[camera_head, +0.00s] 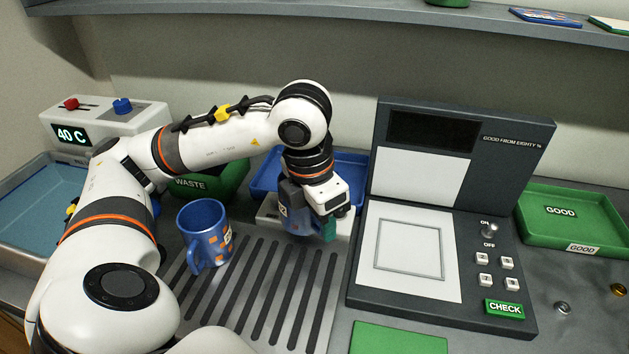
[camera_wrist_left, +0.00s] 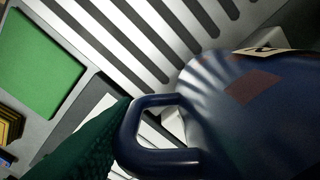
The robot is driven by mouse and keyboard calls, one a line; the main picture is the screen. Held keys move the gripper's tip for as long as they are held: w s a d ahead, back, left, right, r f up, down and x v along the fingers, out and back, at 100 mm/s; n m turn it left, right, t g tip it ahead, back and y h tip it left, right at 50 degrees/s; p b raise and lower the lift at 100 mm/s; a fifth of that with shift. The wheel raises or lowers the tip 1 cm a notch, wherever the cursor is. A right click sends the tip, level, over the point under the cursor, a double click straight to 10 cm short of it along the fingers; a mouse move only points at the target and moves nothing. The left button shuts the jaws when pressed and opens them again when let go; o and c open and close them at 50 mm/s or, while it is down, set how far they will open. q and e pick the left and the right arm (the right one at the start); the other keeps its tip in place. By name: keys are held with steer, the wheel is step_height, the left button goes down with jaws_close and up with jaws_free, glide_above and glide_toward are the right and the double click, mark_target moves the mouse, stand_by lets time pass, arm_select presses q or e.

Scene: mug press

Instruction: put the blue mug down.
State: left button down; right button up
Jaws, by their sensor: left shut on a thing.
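My left gripper (camera_head: 328,228) points down over the back right of the slotted metal grate (camera_head: 262,300). It is shut on the handle of a blue mug (camera_head: 293,218), which is partly hidden by the wrist. In the left wrist view the handle (camera_wrist_left: 152,100) lies against a green finger pad (camera_wrist_left: 90,143); the mug's body (camera_wrist_left: 225,100) has a reddish patch. I cannot tell whether the held mug touches anything beneath it. A second blue mug (camera_head: 203,238) with orange squares stands upright on the grate, left of the held one. My right gripper does not show.
A grey press unit (camera_head: 350,290) with a white square plate stands to the right. A blue tray (camera_head: 262,178) and a green WASTE bin (camera_head: 205,186) are behind the grate. A green GOOD tray (camera_head: 540,196) is at far right. A green mat (camera_head: 400,340) lies in front.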

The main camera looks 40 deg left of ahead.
arm_select(q)
steer(key=shift+w+a, duration=0.2)
steer(key=shift+w, duration=0.1)
steer(key=w+a+p, duration=0.2)
steer(key=w+a, duration=0.2)
steer(key=w, duration=0.4)
steer(key=w+a+p, duration=0.2)
steer(key=w+a, duration=0.3)
steer(key=w, duration=0.3)
steer(key=shift+w+a+f+p, duration=0.1)
steer(key=shift+w+f+p, duration=0.1)
steer(key=shift+f, duration=1.3)
steer(key=shift+w+f+p, duration=0.1)
steer(key=shift+f+p, duration=0.1)
steer(key=shift+f, duration=1.3)
steer(key=shift+w+f+p, duration=0.1)
steer(key=shift+f+p, duration=0.2)
steer(key=shift+f, duration=0.05)
steer(key=shift+a+f, duration=0.1)
steer(key=shift+f, duration=0.2)
steer(key=c, duration=0.9)
jaws_free()
steer(key=shift+o, duration=0.2)
